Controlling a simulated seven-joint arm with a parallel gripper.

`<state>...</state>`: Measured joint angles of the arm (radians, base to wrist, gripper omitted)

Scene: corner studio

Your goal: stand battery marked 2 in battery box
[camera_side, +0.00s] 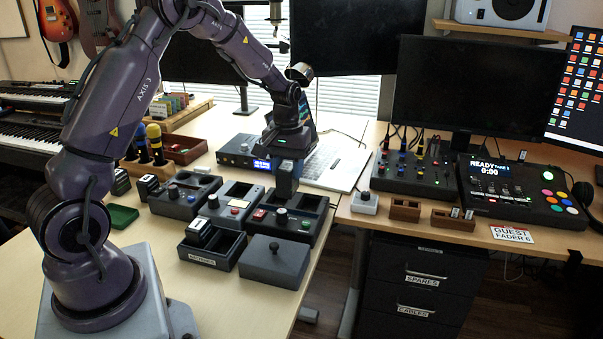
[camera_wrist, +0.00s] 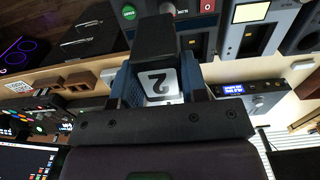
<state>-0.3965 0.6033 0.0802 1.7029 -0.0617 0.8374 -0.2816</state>
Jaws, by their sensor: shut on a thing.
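My gripper (camera_side: 287,165) is shut on the battery marked 2 (camera_wrist: 160,84), a dark block whose white label with a black 2 faces the wrist camera. In the side view the gripper points down and the held block (camera_side: 286,187) hangs over the back of the rightmost of three dark devices (camera_side: 318,226); whether it touches anything there is unclear. An open dark box (camera_side: 230,262) with a white label on its front, probably the battery box, stands nearer the table's front. One dark battery (camera_side: 198,229) stands in its left part; the right part looks empty.
A dark lid-like block with a knob (camera_side: 275,262) lies right of the open box. A green tray (camera_side: 122,216) and other small dark blocks (camera_side: 148,186) are at left. A laptop (camera_side: 335,165) is behind.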

